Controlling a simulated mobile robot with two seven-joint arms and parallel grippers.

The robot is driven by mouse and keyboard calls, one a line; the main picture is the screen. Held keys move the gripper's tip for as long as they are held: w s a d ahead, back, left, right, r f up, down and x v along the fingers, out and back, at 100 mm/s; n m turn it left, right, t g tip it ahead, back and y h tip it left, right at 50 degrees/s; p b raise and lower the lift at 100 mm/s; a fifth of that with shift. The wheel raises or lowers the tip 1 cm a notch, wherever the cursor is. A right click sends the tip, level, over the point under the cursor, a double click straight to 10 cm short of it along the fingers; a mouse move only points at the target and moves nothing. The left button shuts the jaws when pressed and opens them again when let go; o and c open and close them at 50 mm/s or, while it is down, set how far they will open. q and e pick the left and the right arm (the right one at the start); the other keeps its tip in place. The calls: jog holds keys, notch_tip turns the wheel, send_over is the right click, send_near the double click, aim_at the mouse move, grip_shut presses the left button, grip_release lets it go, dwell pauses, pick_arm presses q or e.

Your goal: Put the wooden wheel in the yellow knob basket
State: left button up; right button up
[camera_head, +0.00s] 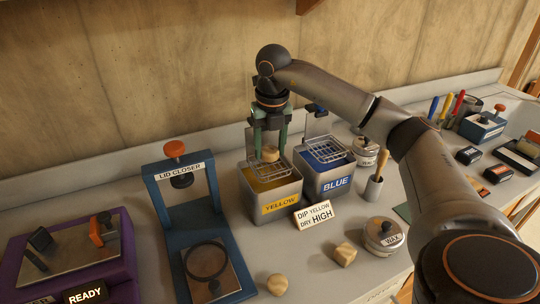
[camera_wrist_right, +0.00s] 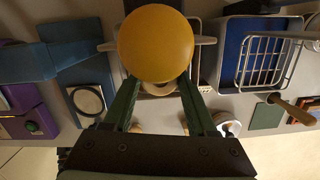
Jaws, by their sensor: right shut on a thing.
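My right gripper (camera_head: 270,148) points down over the yellow tub and is shut on the wooden wheel (camera_head: 270,154), a small tan round piece between its fingertips. The wheel is at or inside the wire yellow knob basket (camera_head: 256,168); I cannot tell whether it touches the mesh. The basket sits at the mouth of the tub labelled YELLOW (camera_head: 279,206). In the right wrist view the basket's yellow knob (camera_wrist_right: 155,43) looms close to the camera and hides the fingertips; a bit of tan wood (camera_wrist_right: 158,89) shows below it. My left gripper is out of view.
The BLUE tub (camera_head: 335,184) with its own wire basket stands close on the right. A blue lid closer (camera_head: 162,218) stands left, beside a purple READY station (camera_head: 113,271). A sign, wood pieces and a WAX tin (camera_head: 384,232) lie in front.

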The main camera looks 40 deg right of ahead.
aim_at(270, 151)
jog(key=shift+f, duration=1.4)
jog(key=shift+f, duration=0.2)
jog(key=o, duration=1)
jog(key=shift+r, duration=0.1)
jog(key=r, duration=0.4)
jog(key=s+r, duration=0.1)
jog(key=r, duration=0.3)
jog(key=r+p, duration=0.1)
jog(key=r, duration=0.3)
jog(key=shift+s+a+r, duration=0.1)
jog(key=shift+s+a, duration=0.1)
jog(key=shift+a, duration=0.15)
